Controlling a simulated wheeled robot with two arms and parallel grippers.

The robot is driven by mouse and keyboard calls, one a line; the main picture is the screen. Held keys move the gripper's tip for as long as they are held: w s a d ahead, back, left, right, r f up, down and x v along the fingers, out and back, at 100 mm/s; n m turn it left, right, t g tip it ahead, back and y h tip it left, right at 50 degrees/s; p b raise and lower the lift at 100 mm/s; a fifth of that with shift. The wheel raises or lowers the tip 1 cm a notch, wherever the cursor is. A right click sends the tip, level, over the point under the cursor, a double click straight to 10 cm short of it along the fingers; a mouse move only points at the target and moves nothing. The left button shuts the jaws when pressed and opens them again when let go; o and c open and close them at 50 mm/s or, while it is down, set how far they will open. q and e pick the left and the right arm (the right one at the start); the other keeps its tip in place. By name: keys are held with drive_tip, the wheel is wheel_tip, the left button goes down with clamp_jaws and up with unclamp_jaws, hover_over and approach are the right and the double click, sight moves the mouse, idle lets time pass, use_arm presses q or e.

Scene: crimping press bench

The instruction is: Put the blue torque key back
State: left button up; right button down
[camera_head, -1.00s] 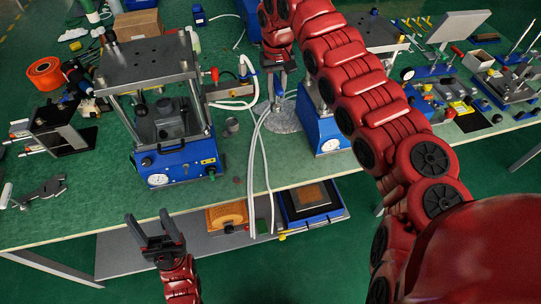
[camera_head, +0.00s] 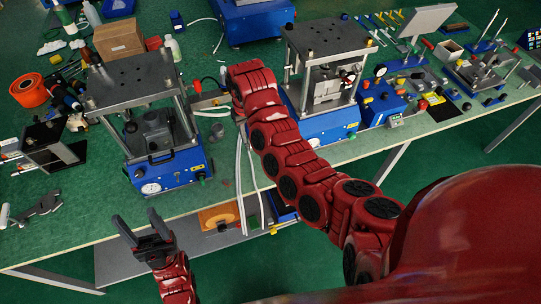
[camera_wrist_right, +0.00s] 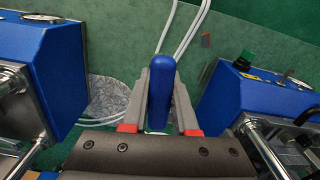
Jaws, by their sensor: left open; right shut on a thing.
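The blue torque key (camera_wrist_right: 159,95) shows in the right wrist view as a rounded blue handle. My right gripper (camera_wrist_right: 160,105) is shut on it, with a grey finger on each side. In the head view my right arm hides this gripper and the key, between the two presses. The key's lower end is out of sight. My left gripper (camera_head: 145,225) is open and empty, low in front of the bench's front edge. I cannot make out for certain where the key's holder is.
A blue-based press (camera_head: 165,165) stands left on the green bench (camera_head: 100,200), another press (camera_head: 330,125) to the right. The right wrist view shows blue housings on both sides of the gripper, with white hoses (camera_wrist_right: 192,30) ahead. Several hand tools lie at the back right.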

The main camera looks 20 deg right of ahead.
drive_tip(key=s+d+f+m+p, duration=0.1)
drive_tip(key=s+d+f+p, duration=0.1)
drive_tip(key=s+f, duration=0.35)
drive_tip(key=s+d+f+p, duration=0.1)
drive_tip(key=s+d+f, duration=0.15)
drive_tip(key=s, duration=0.65)
drive_tip(key=w+d+b, duration=0.3)
drive_tip(key=w+b, duration=0.6)
drive_tip(key=w, duration=0.6)
drive_tip(key=shift+w+d+f, duration=0.2)
drive_tip(key=shift+w+f, duration=0.15)
drive_tip(key=shift+f, duration=0.05)
wheel_tip(320, 180, down, 2)
drive_tip(key=shift+f+p, duration=0.25)
drive_tip(key=shift+p, duration=0.5)
drive_tip(key=shift+f, duration=0.6)
drive_tip(key=c, duration=0.7)
unclamp_jaws()
